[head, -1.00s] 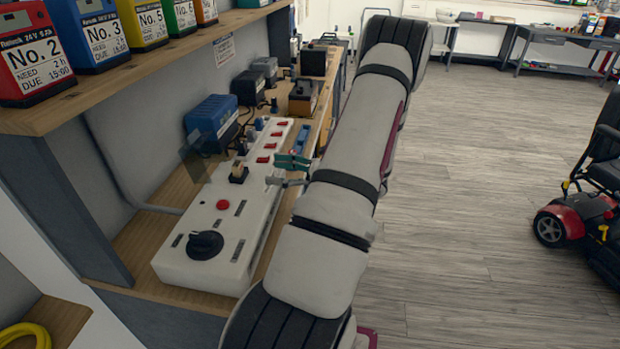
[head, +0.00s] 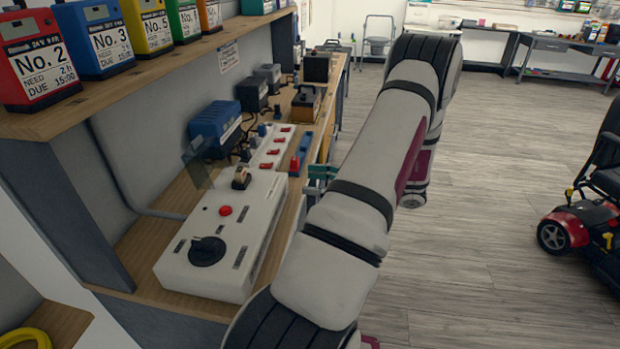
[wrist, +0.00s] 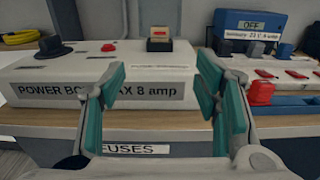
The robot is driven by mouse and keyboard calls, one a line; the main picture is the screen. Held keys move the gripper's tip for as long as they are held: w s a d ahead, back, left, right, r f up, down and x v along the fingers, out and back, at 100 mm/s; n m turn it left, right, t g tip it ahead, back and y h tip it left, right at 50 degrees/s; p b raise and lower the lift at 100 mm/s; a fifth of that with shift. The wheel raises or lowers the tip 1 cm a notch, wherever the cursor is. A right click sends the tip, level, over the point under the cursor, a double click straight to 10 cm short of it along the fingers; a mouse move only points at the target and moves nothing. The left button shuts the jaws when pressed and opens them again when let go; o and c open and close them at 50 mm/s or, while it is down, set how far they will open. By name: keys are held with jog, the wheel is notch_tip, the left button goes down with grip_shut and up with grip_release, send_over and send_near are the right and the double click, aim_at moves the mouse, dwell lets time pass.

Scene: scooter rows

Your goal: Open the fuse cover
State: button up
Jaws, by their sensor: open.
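The white power board (head: 240,235) lies on the wooden bench, with a black knob (head: 207,251) and a red button (head: 225,211). A small fuse block (head: 241,178) sits towards its far end; it also shows in the wrist view (wrist: 160,40). A translucent panel (head: 197,165), seemingly the fuse cover, stands raised and tilted on the block's left. I cannot make it out in the wrist view. My gripper (wrist: 160,76) is open and empty, facing the board's front, apart from the fuse block. In the head view my arm partly hides it.
A blue charger (head: 214,122) stands behind the board, with a row of red switches (head: 270,152) beside it. A shelf (head: 130,75) with coloured battery packs overhangs the bench. Clear floor (head: 480,230) lies right, with a red scooter (head: 570,222) beyond.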

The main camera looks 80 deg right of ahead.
jog(key=c, duration=0.9)
jog(key=w+r+n+g+y+p, duration=0.1)
jog(key=w+n, duration=0.1)
jog(key=n, duration=0.1)
jog(key=w+a+r+n+g+y+p, duration=0.1)
jog(key=w+n+g+p, duration=0.1)
jog(key=w+n, duration=0.1)
jog(key=w+r+n+g+y+p, duration=0.1)
jog(key=w+n+g, duration=0.1)
jog(key=w+n, duration=0.1)
jog(key=shift+a+r+n+y+p, duration=0.2)
jog(key=shift+n+y+p, duration=0.15)
jog(key=shift+n, duration=0.45)
grip_shut()
jog(key=w+a+r+n+g+h+p, duration=0.15)
jog(key=w+r+n+g+p, duration=0.3)
jog(key=w+r+n, duration=0.65)
jog(key=w+r+n+g+h+p, duration=0.3)
jog(key=w+r+n+p, duration=0.2)
jog(key=w+n, duration=0.65)
jog(key=f+n, duration=0.1)
jog(key=f, duration=0.1)
jog(key=w+f+n, duration=0.1)
jog(key=f, duration=0.2)
jog(key=w+f+n, duration=0.1)
jog(key=f, duration=0.1)
jog(key=shift+a+f+p, duration=0.2)
jog(key=shift+f+p, duration=0.15)
jog(key=shift+f, duration=0.05)
